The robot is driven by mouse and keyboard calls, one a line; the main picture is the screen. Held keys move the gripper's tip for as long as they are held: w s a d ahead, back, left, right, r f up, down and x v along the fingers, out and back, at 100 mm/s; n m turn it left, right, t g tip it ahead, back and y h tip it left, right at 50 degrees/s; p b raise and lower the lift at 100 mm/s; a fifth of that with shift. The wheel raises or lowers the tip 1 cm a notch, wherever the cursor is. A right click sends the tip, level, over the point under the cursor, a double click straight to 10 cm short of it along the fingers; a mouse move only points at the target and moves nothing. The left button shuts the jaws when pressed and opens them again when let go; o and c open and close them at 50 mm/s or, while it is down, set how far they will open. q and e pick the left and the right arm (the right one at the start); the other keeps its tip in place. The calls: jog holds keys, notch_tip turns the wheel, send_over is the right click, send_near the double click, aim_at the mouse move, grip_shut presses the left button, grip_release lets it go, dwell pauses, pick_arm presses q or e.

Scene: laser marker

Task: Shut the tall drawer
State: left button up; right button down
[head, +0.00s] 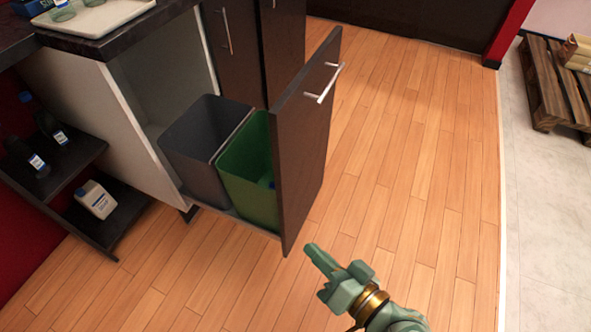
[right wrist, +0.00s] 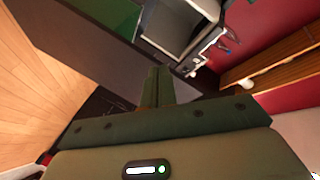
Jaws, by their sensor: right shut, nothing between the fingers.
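The tall drawer (head: 305,140) stands pulled out of the cabinet in the head view. It has a dark brown front with a silver bar handle (head: 324,83) near its top. Inside it are a grey bin (head: 190,140) and a green bin (head: 243,175). My right gripper (head: 312,249) is shut and empty, in front of the drawer front's lower near corner and apart from the handle. In the right wrist view the shut fingers (right wrist: 158,85) show, with a dark panel (right wrist: 90,50) and a green patch beyond. My left gripper is out of view.
A dark counter (head: 110,38) with a white tray (head: 95,14) is above the cabinet. Open shelves (head: 90,150) with bottles stand at the left. A wooden pallet (head: 550,90) lies at the far right. The wooden floor (head: 400,150) right of the drawer is clear.

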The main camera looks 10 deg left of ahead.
jog(key=w+d+m+t+h, duration=0.25)
jog(key=w+m+t, duration=0.25)
jog(key=w+m, duration=0.6)
jog(key=shift+m+h, duration=0.45)
jog(key=shift+m, duration=0.45)
jog(key=w+a+b, duration=0.1)
jog(key=w+a, duration=0.2)
jog(key=a, duration=0.1)
jog(key=w+a+b, duration=0.1)
jog(key=w+a, duration=0.2)
jog(key=w, duration=0.1)
jog(key=shift+a+f+b, duration=0.2)
jog(key=shift+a+b, duration=0.15)
jog(key=shift+b, duration=0.05)
jog(key=shift+w+a, duration=0.15)
jog(key=shift+a, duration=0.15)
jog(key=shift+w+a+r, duration=0.1)
jog(key=shift+a, duration=0.1)
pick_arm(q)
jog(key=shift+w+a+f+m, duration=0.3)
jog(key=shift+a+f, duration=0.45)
